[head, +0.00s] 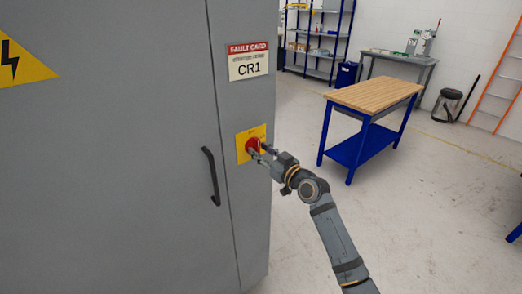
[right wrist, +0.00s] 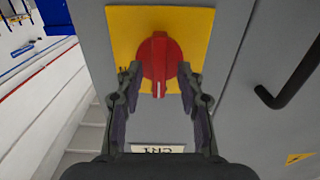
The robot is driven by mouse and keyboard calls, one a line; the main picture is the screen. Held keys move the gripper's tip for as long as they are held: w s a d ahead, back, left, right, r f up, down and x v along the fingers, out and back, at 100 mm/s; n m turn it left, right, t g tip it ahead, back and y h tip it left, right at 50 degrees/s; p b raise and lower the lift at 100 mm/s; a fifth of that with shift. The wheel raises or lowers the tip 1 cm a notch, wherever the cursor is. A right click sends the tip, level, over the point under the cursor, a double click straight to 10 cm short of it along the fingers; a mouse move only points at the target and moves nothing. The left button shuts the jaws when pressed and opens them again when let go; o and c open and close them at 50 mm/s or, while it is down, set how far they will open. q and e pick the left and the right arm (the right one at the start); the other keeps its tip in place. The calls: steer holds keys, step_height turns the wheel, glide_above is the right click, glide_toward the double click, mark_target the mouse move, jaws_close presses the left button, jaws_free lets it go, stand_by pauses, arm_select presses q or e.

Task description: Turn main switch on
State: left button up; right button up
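The main switch is a red rotary knob (head: 252,145) on a yellow plate (head: 242,152) on the grey cabinet's narrow right panel. In the right wrist view the knob (right wrist: 160,62) shows its raised grip bar running up and down the picture, with a white mark at its lower end, toward the fault card. My right gripper (head: 262,153) is at the knob. Its open fingertips (right wrist: 159,80) stand on either side of the knob, with gaps beside the grip bar. Whether they touch the knob's round edge I cannot tell. My left gripper is not in view.
A black door handle (head: 212,177) is left of the switch. A CR1 fault card (head: 248,62) is above it. A wooden-topped blue workbench (head: 372,96) stands behind to the right, with shelves (head: 316,40) farther back. The floor between is clear.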

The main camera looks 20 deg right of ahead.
steer(key=shift+w+f, duration=0.1)
steer(key=shift+w, duration=0.05)
jaws_close()
steer(key=shift+m, duration=0.3)
steer(key=m+p, duration=0.1)
steer(key=m, duration=0.2)
steer(key=shift+m, duration=0.4)
steer(key=m+p, duration=0.1)
steer(key=m, duration=0.3)
steer(key=shift+d+p, duration=0.1)
steer(key=shift+p, duration=0.3)
steer(key=m+p, duration=0.2)
steer(key=m, duration=0.3)
steer(key=shift+f+m+p, duration=0.1)
steer(key=shift+m+p, duration=0.75)
steer(key=shift+m, duration=1.35)
